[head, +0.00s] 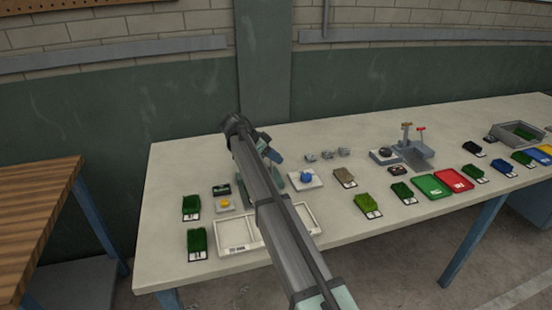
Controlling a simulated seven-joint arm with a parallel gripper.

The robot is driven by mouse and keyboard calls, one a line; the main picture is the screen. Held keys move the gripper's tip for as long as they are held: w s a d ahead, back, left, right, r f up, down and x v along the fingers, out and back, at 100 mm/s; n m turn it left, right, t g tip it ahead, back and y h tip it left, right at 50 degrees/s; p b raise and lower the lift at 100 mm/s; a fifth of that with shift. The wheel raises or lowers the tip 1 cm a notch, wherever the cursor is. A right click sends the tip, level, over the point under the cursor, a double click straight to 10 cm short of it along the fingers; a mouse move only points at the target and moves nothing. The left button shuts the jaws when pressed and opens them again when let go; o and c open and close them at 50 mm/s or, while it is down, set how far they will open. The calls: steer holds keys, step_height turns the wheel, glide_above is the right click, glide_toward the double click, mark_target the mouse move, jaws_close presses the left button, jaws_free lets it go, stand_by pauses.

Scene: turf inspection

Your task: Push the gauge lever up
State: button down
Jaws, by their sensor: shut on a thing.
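A grey gauge stand (417,156) stands on the long pale bench, right of the middle in the head view. A post rises from it, and a small red-tipped part (421,130) that looks like the lever sticks up at its right. It is too small to tell the lever's exact angle. My arm crosses the middle of the view, well left of the gauge and apart from it. My gripper's fingers do not show; the arm hides that area.
Green turf samples (367,203) lie along the bench. A green tray (432,187) and a red tray (454,180) lie in front of the gauge. A dark round piece on a grey block (384,156) is just left of it. A white tray (238,250) is partly behind my arm.

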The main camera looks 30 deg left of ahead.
steer(key=shift+a+f+h, duration=0.1)
steer(key=shift+f+h, duration=0.2)
stand_by(1.5)
steer(key=c, duration=1.1)
jaws_free()
steer(key=shift+w, duration=0.1)
steer(key=shift+r, duration=0.1)
